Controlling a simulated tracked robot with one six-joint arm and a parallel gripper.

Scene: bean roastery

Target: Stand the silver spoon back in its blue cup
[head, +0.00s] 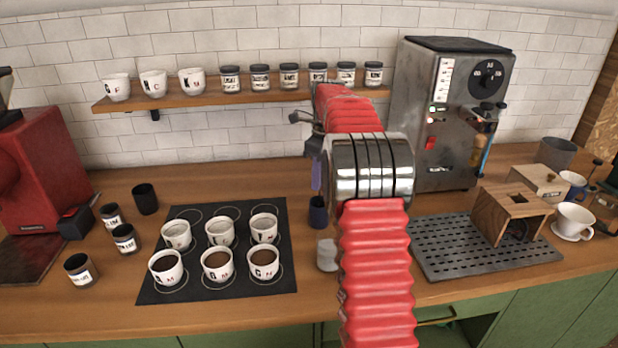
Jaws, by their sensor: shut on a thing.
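My gripper (315,152) hangs left of my arm's silver wrist, in front of the tiled wall, and is partly hidden by my arm. It is shut on a slim, upright, bluish-grey thing that I take to be the silver spoon (316,174); it is small and its details are unclear. A small dark blue cup (318,212) stands on the counter just below it in the picture. The spoon's lower end appears above the cup's rim; I cannot tell whether it lines up with the opening in depth.
A black mat (203,289) with several white cups lies left of the blue cup. A pale grey vessel (326,255) stands in front of it, beside my arm. A drip tray (440,262) and a grey machine (450,115) stand right. A shelf (210,96) with cups and jars is behind.

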